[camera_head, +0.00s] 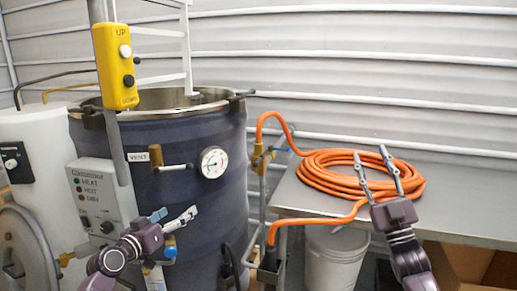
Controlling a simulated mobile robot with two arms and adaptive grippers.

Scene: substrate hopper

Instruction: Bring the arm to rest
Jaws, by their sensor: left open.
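My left gripper (177,214) is in front of the lower part of the dark blue hopper vessel (215,145), right of the grey control box. Its fingers are apart and nothing shows between them. My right gripper (370,153) points up in front of the coiled orange hose (322,178) at the grey bench. Its two fingers are spread and hold nothing. Whether the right fingers touch the hose cannot be told.
A pressure gauge (213,162) and vent lever (175,168) stick out from the vessel. The control box (100,190) is near my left arm. A white bucket (333,255) stands below the bench (460,205).

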